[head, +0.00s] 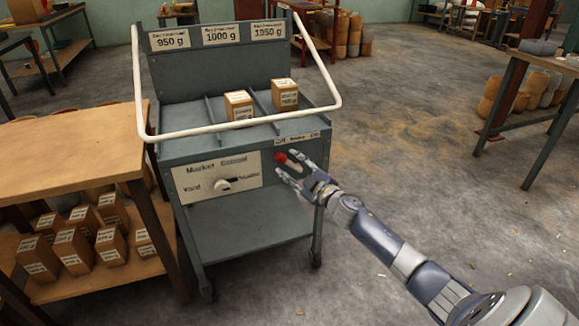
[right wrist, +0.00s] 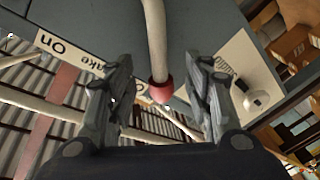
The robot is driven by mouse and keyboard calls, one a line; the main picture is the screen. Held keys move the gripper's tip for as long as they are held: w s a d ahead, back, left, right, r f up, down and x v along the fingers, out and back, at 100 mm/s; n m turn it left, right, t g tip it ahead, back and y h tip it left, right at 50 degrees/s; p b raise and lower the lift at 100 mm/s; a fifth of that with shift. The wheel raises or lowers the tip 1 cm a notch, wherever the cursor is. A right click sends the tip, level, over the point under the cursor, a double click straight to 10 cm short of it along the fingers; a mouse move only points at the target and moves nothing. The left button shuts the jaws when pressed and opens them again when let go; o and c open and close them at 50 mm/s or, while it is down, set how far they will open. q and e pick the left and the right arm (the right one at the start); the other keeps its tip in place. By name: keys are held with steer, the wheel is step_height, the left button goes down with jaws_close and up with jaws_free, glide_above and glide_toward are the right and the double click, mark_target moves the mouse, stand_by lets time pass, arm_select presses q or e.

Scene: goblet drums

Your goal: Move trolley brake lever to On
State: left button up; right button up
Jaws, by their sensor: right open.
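The grey trolley (head: 240,150) stands in the middle of the head view. Its brake lever ends in a red knob (head: 281,158), below the left, Off end of the brake label (head: 297,139). My right gripper (head: 288,164) is at the trolley's front right corner, around the knob. In the right wrist view, the lever's pale rod and red knob (right wrist: 161,91) show between the two spread fingers (right wrist: 160,78). The fingers look apart from the knob. The label's On end (right wrist: 58,46) is at the left there. My left gripper is not in view.
A Market School selector knob (head: 222,185) is on the trolley's front panel. A white rail (head: 138,80) loops around the trolley top, where two boxes (head: 285,94) stand. A wooden table (head: 70,150) with boxes below stands close at left.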

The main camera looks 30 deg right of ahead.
steer(key=shift+w+a, duration=0.1)
steer(key=shift+w, duration=0.7)
jaws_close()
